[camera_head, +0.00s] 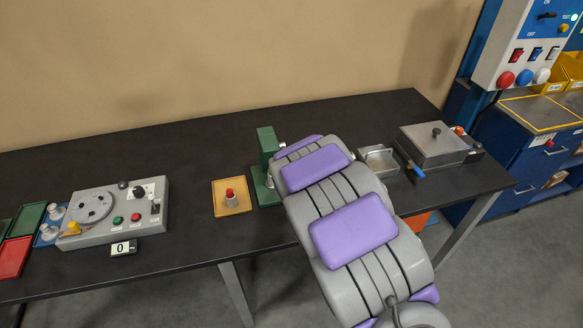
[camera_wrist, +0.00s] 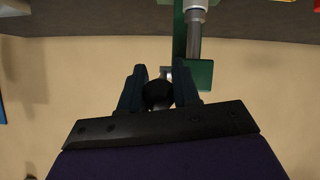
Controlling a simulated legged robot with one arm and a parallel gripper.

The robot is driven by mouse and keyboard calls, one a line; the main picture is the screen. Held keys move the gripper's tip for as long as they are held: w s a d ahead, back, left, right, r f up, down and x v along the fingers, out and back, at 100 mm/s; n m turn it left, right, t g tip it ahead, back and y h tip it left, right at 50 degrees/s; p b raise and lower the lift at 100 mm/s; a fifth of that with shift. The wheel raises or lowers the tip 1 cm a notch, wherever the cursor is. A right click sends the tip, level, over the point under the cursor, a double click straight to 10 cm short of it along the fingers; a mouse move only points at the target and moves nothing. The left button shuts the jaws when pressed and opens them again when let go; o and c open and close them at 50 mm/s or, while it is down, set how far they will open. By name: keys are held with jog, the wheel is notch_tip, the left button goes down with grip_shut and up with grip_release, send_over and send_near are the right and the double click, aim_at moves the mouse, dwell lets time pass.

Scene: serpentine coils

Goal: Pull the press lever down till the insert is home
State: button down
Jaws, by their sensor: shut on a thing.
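The green press (camera_head: 266,150) stands on the dark table. My grey and purple arm covers much of its right side in the head view. In the wrist view its green frame (camera_wrist: 180,35) and silver ram (camera_wrist: 194,40) show at the top. My gripper (camera_wrist: 158,75) is shut on the black ball knob (camera_wrist: 158,96) of the press lever, with one dark finger on each side. The gripper and knob are hidden behind my arm in the head view. I cannot make out an insert under the ram.
Left of the press is a yellow-orange tray (camera_head: 243,208) with a grey, red-topped piece (camera_head: 231,196). A control box (camera_head: 100,232) is further left. Bare table lies behind the control box.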

jog(key=shift+f, duration=0.2)
jog(key=c, duration=1.2)
grip_release()
jog(key=shift+c, duration=0.2)
jog(key=o, duration=0.4)
jog(key=shift+a, duration=0.2)
jog(key=shift+d+r, duration=0.1)
jog(key=shift+s+r, duration=0.15)
jog(key=shift+r, duration=0.05)
jog(key=b+v, duration=0.6)
jog(key=v, duration=1)
jog(key=shift+s, duration=0.4)
